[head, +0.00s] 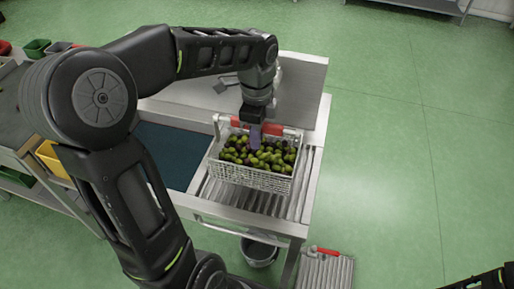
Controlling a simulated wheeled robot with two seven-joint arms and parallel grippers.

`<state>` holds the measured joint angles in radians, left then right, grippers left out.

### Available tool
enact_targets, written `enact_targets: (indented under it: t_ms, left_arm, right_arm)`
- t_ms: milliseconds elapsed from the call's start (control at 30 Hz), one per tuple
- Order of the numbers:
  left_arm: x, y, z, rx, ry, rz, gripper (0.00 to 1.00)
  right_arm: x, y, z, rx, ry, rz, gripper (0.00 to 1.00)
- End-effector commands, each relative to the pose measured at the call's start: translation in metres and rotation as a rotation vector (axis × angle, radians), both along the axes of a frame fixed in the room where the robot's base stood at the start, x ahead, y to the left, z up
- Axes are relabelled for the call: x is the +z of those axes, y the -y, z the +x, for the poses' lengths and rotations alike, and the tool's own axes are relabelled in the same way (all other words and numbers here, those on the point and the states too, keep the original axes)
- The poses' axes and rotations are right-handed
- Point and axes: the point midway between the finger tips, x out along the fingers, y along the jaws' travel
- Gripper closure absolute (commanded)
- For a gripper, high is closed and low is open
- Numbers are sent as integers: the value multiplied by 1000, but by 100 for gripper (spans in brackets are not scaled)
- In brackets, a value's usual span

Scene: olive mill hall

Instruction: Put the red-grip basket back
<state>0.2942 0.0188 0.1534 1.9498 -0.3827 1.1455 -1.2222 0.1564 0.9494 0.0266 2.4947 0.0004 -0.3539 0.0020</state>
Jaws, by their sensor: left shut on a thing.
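The red-grip basket (250,177) is a pale wire basket full of green and dark olives (262,155). It is over the metal roller section (245,197) of the bench, and I cannot tell whether it touches the rollers. Its red grip (272,129) is on the far-side handle bar. My left gripper (254,128) comes down from above and is shut on this grip; its fingers partly hide the bar and some olives. My right gripper is not in view; only a dark part of my right arm shows at the lower right.
A dark blue mat (166,154) lies left of the rollers, with a bare metal surface (300,72) behind. A grey bucket (259,252) stands below the bench. A slatted metal piece with a red grip (326,270) is low at the front. A shelf cart with bins (50,158) stands left. Green floor is clear on the right.

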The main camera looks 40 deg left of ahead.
Motion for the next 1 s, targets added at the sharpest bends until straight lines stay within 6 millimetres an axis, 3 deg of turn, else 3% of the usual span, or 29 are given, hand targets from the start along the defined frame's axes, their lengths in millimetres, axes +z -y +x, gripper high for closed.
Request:
enact_targets:
  t_ms: [133, 567, 833, 1000]
  left_arm:
    - [-11, 1, -2, 0, -4, 0, 100]
    - [-17, 1, -2, 0, -3, 0, 100]
    - [-53, 1, -3, 0, -7, -1, 100]
    - [-62, -1, 2, 0, -2, -1, 100]
  right_arm:
    - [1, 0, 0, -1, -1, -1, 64]
    - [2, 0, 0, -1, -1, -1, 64]
    - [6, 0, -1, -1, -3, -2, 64]
    - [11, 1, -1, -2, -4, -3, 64]
